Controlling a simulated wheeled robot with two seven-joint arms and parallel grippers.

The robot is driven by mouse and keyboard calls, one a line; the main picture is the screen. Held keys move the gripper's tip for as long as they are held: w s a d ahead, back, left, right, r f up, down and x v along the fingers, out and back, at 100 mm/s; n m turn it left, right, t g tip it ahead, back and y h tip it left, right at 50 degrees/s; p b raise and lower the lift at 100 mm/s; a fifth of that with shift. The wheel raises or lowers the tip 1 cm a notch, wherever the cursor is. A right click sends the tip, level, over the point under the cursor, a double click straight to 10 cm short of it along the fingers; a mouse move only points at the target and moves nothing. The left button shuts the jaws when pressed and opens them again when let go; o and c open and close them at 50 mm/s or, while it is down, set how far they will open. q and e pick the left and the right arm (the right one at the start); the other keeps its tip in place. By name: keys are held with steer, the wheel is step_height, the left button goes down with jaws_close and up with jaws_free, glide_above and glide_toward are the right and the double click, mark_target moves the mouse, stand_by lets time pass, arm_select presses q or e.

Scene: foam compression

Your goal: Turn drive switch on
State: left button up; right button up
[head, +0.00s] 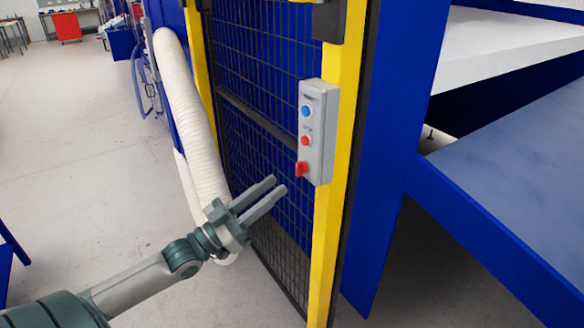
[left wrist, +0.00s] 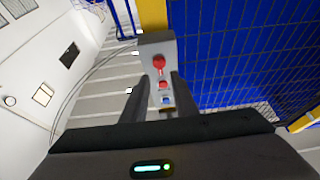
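A grey control box (head: 320,130) is fixed to the yellow post of a mesh fence. On its face are a blue button (head: 306,112), a red button (head: 305,141) and, lowest, a protruding red switch knob (head: 301,169). Its labels are too small to read. My left gripper (head: 279,184) is open and empty, with its fingers pointing at the box from the lower left, apart from the knob. In the left wrist view the red knob (left wrist: 158,62) shows beyond the gap between the open fingers (left wrist: 161,78). My right gripper is not in view.
The yellow post (head: 326,235) and blue mesh fence (head: 262,65) stand beside the gripper. A white ribbed hose (head: 190,110) hangs behind it. A blue-framed table (head: 510,170) is at the right. Grey floor (head: 90,160) lies open at the left.

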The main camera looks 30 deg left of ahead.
mark_target(297, 170)
arm_select(q)
steer(key=p+x, duration=0.2)
steer(key=x, duration=0.3)
steer(key=shift+w+d+r, duration=0.1)
steer(key=shift+r, duration=0.05)
steer(key=shift+w+d+r+p, duration=0.15)
steer(key=shift+w+d+p, duration=0.15)
steer(key=shift+w, duration=0.35)
steer(key=shift+c, duration=0.2)
jaws_close()
